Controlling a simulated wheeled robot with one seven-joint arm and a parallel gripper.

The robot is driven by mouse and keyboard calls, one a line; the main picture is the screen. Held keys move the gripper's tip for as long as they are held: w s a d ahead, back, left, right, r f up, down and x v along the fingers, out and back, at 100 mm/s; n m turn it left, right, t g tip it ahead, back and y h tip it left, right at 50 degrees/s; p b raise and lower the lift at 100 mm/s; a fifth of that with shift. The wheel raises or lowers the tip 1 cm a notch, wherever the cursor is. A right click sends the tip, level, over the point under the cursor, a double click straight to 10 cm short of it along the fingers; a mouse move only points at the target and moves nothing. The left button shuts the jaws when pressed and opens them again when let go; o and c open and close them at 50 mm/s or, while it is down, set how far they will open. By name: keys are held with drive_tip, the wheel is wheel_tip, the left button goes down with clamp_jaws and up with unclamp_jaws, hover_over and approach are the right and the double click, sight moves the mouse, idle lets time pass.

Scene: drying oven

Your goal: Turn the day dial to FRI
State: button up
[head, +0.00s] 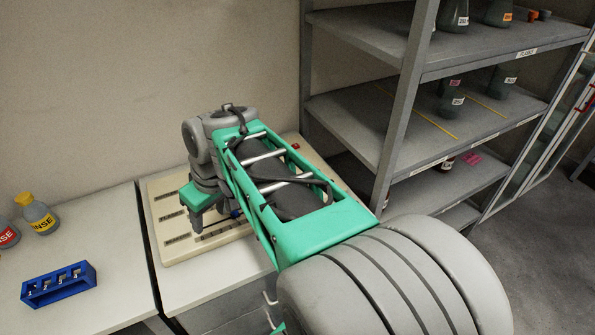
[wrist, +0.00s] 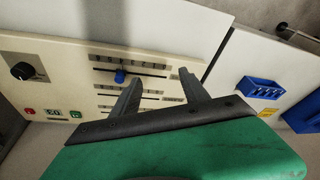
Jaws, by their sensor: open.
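The cream control panel (wrist: 60,58) lies on the bench and fills the left of the wrist view. A black round dial (wrist: 22,71) sits at its far left; the marks around it are too small to read, so I cannot tell its setting. A blue slider knob (wrist: 119,77) sits on a dark slot beside my gripper (wrist: 160,75). My gripper is open, its two grey fingers apart with nothing seen between them. In the head view, my arm covers much of the panel (head: 160,215), and the black dial is hidden there.
A blue rack (head: 60,284) and a rinse bottle (head: 38,214) stand on the left bench. Metal shelving (head: 405,100) rises close on the right.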

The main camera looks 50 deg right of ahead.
drive_tip(key=s+d+f+n+t+y, duration=0.1)
drive_tip(key=d+n, duration=0.1)
drive_tip(key=d, duration=1.4)
drive_tip(key=s+d+f+n, duration=0.1)
drive_tip(key=s+d+n, duration=0.1)
drive_tip(key=d, duration=1.3)
drive_tip(key=b+x, duration=0.7)
drive_tip(key=shift+w+d+f, duration=0.1)
drive_tip(key=shift+w+f, duration=0.1)
drive_tip(key=shift+w, duration=0.1)
drive_tip(key=shift+r, duration=0.1)
drive_tip(key=shift+c, duration=0.4)
clamp_jaws()
